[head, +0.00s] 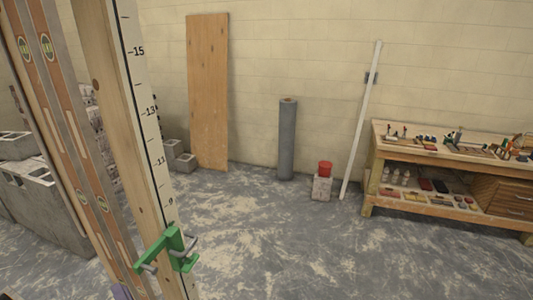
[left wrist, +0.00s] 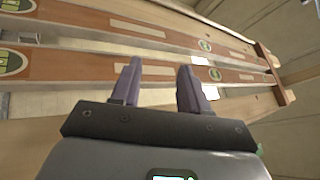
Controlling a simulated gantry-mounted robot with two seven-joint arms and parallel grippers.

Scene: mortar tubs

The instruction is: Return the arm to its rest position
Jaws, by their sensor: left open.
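Beyond the fingers are wooden spirit levels (left wrist: 130,55) with green vials. I cannot tell whether the fingers touch them. My right gripper is in neither view.
A graduated wooden post (head: 133,110) with a green clamp (head: 172,247) stands close in front, beside two levels (head: 75,130). Concrete blocks (head: 35,195) stand at left. A workbench (head: 450,150) with tools is at right. The middle floor is clear.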

